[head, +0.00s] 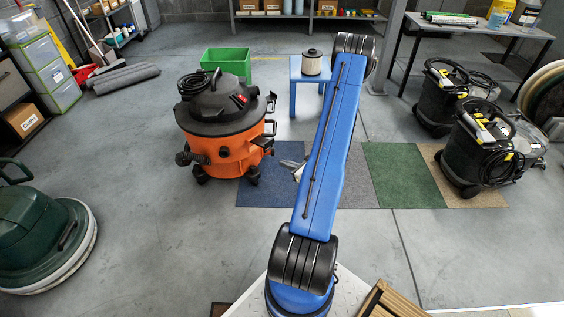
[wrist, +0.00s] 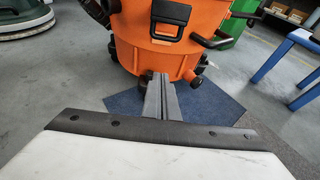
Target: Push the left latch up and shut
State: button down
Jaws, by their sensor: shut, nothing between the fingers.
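An orange drum vacuum (head: 222,148) with a black lid (head: 212,108) stands on the floor left of centre; its drum (wrist: 130,50) fills the top of the wrist view. On the drum are a black square-framed part (wrist: 170,18) and a black part jutting out to the right (wrist: 212,42). Black parts also jut from the drum's right side (head: 270,103) in the head view. I cannot tell for sure which is the left latch. My gripper (wrist: 159,80) is shut and empty, pointing at the lower drum; contact is unclear. It is partly hidden behind my arm in the head view (head: 292,164).
Coloured floor pads (head: 402,172) lie right of the vacuum. A blue stool (head: 294,90) with a round filter and a green crate (head: 226,62) stand behind. Black vacuums (head: 478,150) are at right, a green floor machine (head: 40,238) at left. Floor between is clear.

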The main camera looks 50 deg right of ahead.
aim_at(263, 145)
jog(key=w+r, duration=0.1)
jog(key=w, duration=0.7)
jog(key=shift+r, duration=0.25)
dwell(0.5)
